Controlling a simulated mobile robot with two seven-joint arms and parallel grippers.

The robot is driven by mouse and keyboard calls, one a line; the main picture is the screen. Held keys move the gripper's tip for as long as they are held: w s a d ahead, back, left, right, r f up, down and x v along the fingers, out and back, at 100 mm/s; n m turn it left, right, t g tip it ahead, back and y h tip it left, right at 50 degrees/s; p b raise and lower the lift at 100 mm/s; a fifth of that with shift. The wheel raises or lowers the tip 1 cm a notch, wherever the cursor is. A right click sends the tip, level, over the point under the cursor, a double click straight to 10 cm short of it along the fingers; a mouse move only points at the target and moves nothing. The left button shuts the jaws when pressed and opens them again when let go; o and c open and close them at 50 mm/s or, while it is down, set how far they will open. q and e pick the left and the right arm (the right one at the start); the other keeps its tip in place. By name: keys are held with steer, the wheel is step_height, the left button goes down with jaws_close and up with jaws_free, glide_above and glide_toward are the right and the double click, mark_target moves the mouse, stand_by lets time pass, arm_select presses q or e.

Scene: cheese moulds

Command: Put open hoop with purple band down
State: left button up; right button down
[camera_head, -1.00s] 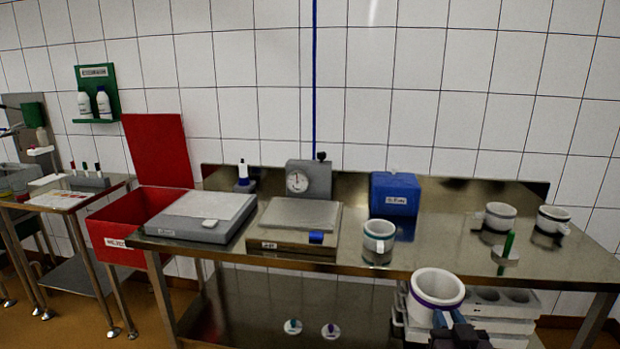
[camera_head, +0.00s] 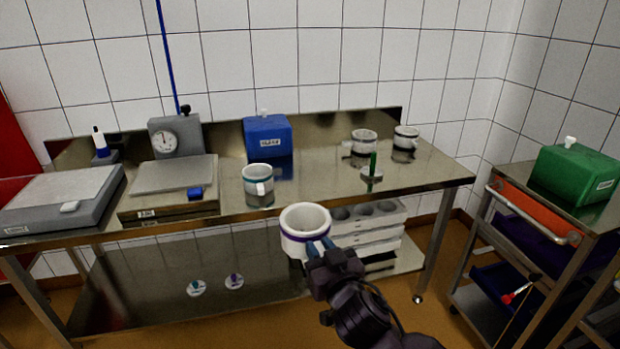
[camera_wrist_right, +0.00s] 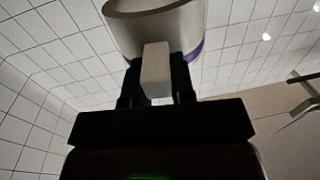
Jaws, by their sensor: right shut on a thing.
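The open hoop with the purple band (camera_head: 303,222) is a white ring-shaped mould, upright with its open top showing. My right gripper (camera_head: 322,250) is shut on it at its near side and holds it in the air in front of the bench's front edge. In the right wrist view the hoop (camera_wrist_right: 155,30) sits above the jaws, and a pale block-like handle (camera_wrist_right: 156,72) is between the fingers. A strip of purple shows beside the fingers. My left gripper is not in view.
The steel bench (camera_head: 320,180) has clear room right of the teal-banded hoop (camera_head: 262,183). A blue box (camera_head: 268,136), scale (camera_head: 178,178) and trolley (camera_head: 560,205) flank this.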

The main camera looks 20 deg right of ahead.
steer(key=w+d+f+h, duration=0.1)
steer(key=w+d+f, duration=0.4)
steer(key=d, duration=0.3)
steer(key=w+d+f+m, duration=0.1)
steer(key=w+d+f, duration=0.4)
steer(key=d, duration=0.3)
steer(key=shift+w+f+h, duration=0.35)
steer(key=shift+f+h, duration=0.05)
steer(key=shift+f, duration=0.2)
steer(key=shift+d, duration=0.1)
steer(key=shift+w, duration=0.1)
